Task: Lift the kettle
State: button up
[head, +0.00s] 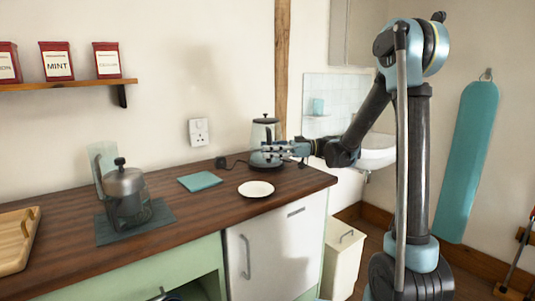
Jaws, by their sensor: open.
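The kettle (264,131) stands upright at the back of the dark wooden counter, near its right end. It has a grey, glass-like body, a black knobbed lid and a dark base. My gripper (273,149) reaches in from the right at the height of the kettle's lower body. It is open, with its fingers in front of or beside the kettle. I cannot tell whether they touch it. The fingers hide part of the lower body, and the kettle's handle is not clear.
A white plate (256,189) and a folded teal cloth (200,181) lie on the counter (200,215). A metal-and-glass pot (124,184) stands on a dark mat to the left, by a wooden tray (17,242). A socket (198,132) is on the wall. A sink (376,157) lies behind my arm.

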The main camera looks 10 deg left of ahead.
grip_shut()
jog(key=shift+r, duration=0.2)
dwell(0.5)
